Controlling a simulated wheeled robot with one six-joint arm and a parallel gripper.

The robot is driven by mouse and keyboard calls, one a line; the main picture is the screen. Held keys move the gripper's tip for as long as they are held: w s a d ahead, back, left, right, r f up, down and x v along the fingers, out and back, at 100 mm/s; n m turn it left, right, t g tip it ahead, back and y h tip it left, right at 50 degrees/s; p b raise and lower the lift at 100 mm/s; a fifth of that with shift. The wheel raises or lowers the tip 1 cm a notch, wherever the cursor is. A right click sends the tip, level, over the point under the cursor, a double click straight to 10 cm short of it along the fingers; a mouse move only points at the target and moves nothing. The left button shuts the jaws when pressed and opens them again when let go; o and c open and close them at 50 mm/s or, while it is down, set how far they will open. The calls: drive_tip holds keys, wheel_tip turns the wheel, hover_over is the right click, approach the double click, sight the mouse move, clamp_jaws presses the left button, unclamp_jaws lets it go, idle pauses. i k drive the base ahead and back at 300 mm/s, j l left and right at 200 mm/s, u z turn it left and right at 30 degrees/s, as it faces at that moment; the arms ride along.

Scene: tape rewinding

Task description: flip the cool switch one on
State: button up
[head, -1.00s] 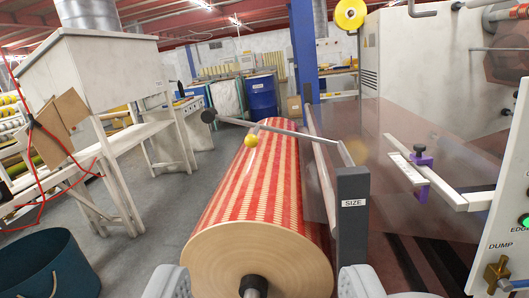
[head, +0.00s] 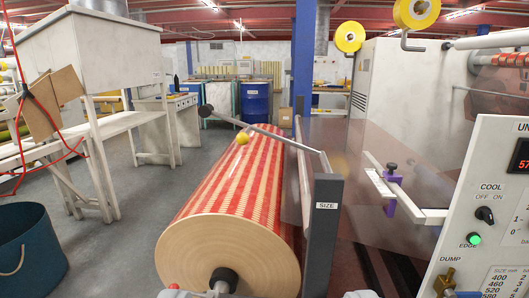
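The cool switch (head: 484,215) is a black rotary knob on the white control panel (head: 462,190) at the right of the view. The word COOL and the marks OFF and ON stand above it. Its pointer seems to lean up and left toward OFF, but it is small. My gripper (head: 270,294) shows only as two grey fingertips at the bottom edge, wide apart. It is open, well to the left of the switch and apart from it.
A green-lit EDGE button (head: 474,239) and a brass DUMP valve (head: 444,281) sit below the switch. A large red-striped roll (head: 235,200) and a grey SIZE post (head: 325,235) stand ahead. A teal bin (head: 30,250) is at left; grey floor between is clear.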

sight(484, 213)
drive_tip(key=z, duration=1.25)
